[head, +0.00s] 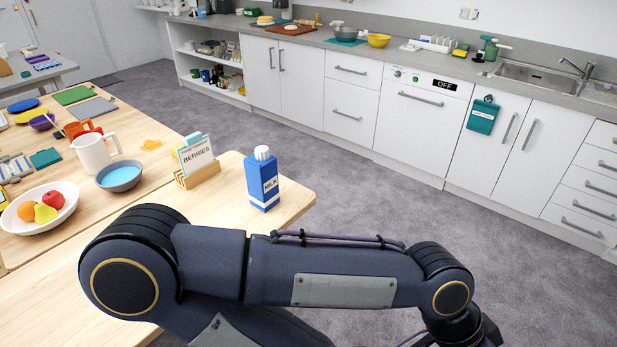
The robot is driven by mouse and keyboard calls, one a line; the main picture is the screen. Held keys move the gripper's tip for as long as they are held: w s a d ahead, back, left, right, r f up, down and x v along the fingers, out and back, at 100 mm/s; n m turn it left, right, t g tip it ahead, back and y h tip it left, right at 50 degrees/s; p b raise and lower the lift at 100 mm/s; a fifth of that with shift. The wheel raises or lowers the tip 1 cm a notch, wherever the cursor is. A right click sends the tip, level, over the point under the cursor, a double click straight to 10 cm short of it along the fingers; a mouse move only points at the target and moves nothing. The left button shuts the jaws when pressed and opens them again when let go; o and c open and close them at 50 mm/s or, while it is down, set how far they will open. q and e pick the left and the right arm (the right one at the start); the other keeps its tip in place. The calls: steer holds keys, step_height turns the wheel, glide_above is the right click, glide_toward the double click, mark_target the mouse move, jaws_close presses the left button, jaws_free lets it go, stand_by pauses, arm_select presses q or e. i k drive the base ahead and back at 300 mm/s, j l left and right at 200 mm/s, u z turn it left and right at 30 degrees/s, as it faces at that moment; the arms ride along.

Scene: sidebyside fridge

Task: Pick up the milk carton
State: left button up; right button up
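The milk carton (263,180) is blue and white with a white cap and the word MILK on its front. It stands upright near the right corner of the wooden table (225,215) in the head view. One of my arms stretches across the bottom of the view, in front of the table corner, its far end running out at the lower right. Neither gripper shows, and nothing touches the carton.
A card holder (197,172) stands just left of the carton. Further left are a blue-grey bowl (119,178), a white pitcher (94,153) and a fruit plate (16,219). Open grey floor (350,185) lies between the table and the white counter cabinets (350,108).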

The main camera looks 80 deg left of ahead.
mark_target(262, 180)
steer(key=u, duration=3.2)
steer(key=i+l, duration=0.3)
steer(key=i, duration=0.2)
steer(key=i+l, duration=0.35)
steer(key=i, duration=0.15)
